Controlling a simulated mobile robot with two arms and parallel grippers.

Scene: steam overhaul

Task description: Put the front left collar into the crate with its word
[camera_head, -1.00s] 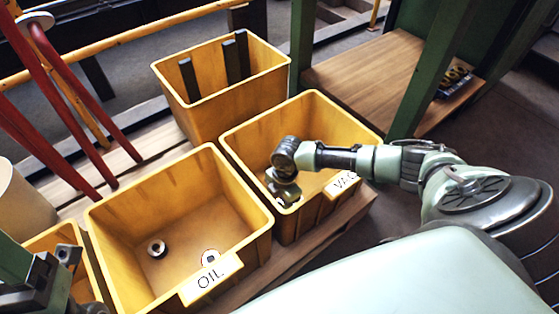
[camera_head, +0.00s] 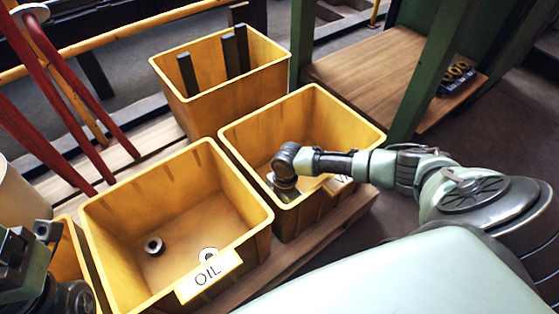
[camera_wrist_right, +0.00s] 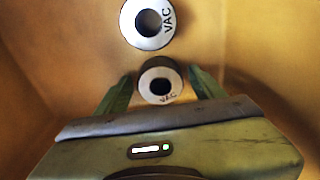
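My right gripper (camera_wrist_right: 160,76) is down inside the yellow crate (camera_head: 238,131) at the centre right, whose white label is mostly covered by my arm. In the right wrist view its two green fingers stand on either side of a VAC collar (camera_wrist_right: 158,94), with narrow gaps visible, so it looks open. A second VAC collar (camera_wrist_right: 147,22) lies just beyond, on the crate floor. The yellow OIL crate (camera_head: 105,203) holds two collars, one near the middle (camera_head: 153,246) and one behind the label (camera_head: 207,254). My left gripper (camera_head: 30,240) is at the lower left; its fingers are unclear.
A yellow crate (camera_head: 218,96) with dark upright bars stands behind. Another yellow crate (camera_head: 67,262) is partly hidden at the left. Red pipes (camera_head: 60,90) rise at the left. A wooden shelf (camera_head: 370,75) and green posts stand at the right, with a dark tray of rings (camera_head: 457,76).

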